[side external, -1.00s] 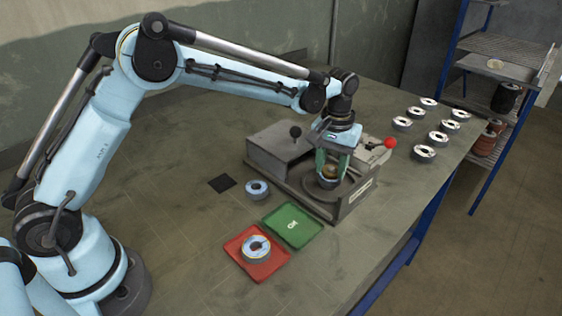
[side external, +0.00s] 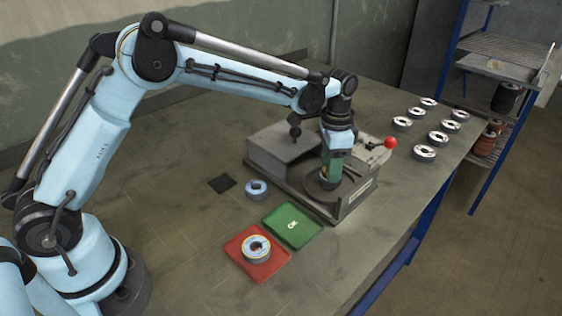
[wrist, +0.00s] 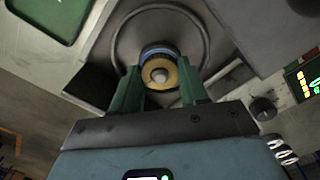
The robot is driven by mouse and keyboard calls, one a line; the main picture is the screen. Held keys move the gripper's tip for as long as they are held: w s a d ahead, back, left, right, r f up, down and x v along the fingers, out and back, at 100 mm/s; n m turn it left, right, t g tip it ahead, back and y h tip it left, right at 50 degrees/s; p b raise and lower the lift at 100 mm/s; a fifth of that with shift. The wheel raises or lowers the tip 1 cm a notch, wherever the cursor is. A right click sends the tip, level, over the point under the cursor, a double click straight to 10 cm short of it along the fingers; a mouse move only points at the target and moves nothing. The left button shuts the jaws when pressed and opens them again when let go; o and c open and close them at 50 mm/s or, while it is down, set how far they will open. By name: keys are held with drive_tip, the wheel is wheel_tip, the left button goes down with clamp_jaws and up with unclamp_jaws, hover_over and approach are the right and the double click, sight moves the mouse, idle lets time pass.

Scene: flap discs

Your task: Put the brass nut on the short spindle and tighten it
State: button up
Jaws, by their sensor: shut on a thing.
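The brass nut (wrist: 154,64) shows in the wrist view as a gold ring around the silver tip of the short spindle (wrist: 160,75). A blue-rimmed part (wrist: 155,49) shows just beneath it. My gripper (wrist: 159,80) has its two green fingers on either side of the nut, shut on it. In the side view my gripper (side external: 328,184) points straight down over the round recess of the grey machine (side external: 348,207); its near finger hides most of the nut and spindle there. How far the nut is down the spindle I cannot tell.
A green OK tray (side external: 308,232) and a red tray (side external: 239,249) holding a disc (side external: 257,256) lie in front. A loose disc (side external: 250,194) and black pad (side external: 222,183) are left of the machine. A red knob (side external: 390,143) stands close right; several discs lie behind it.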

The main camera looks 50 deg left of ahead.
drive_tip(key=m, duration=0.6)
drive_tip(key=o, duration=1.2)
drive_tip(key=shift+r, duration=3.5)
